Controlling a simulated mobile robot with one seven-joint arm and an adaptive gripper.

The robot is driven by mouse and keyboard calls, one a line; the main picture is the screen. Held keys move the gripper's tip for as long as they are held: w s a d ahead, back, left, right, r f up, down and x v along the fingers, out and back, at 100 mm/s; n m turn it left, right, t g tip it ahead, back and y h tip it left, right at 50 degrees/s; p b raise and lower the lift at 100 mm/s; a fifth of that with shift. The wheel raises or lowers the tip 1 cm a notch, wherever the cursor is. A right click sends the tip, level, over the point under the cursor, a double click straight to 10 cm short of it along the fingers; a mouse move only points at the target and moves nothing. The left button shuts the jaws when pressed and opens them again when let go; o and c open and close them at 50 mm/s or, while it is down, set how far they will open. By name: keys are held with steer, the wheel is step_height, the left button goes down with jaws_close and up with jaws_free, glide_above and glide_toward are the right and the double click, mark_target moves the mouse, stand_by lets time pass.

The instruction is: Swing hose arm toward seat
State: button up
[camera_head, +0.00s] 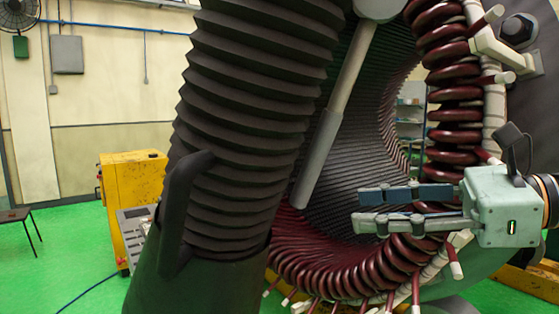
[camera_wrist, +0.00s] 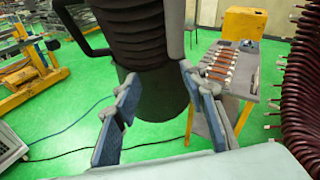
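The hose arm (camera_head: 240,120) is a thick black ribbed hose that ends in a smooth dark nozzle (camera_head: 200,270) with a side handle (camera_head: 185,205). It fills the left-centre of the head view, tilted. In the wrist view, the hose (camera_wrist: 135,35) and nozzle (camera_wrist: 150,95) stand beyond my fingers, framed between them. My gripper (camera_head: 372,208) is to the right of the hose in the head view, in front of the stator bore. Its blue-padded fingers are spread and empty, and they also show in the wrist view (camera_wrist: 160,110). I cannot identify the seat with certainty.
The stator's dark-red coils (camera_head: 455,110) curve behind my gripper. A grey rod (camera_head: 340,105) slants down across the bore. A yellow cabinet (camera_head: 135,190) stands left. In the wrist view, a workbench with copper-coloured bars (camera_wrist: 225,65) stands right of the nozzle.

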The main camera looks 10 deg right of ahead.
mark_target(329, 120)
steer(key=d+r+m+t+y, duration=0.1)
steer(key=d+r+m+t, duration=0.1)
steer(key=d+r, duration=0.3)
steer(key=s+r+p+x, duration=0.1)
steer(key=x, duration=1)
steer(key=shift+w+a+m, duration=0.15)
steer(key=shift+a+m, duration=0.15)
steer(key=shift+a, duration=0.15)
steer(key=shift+r, duration=0.1)
steer(key=shift+c, duration=0.7)
jaws_close()
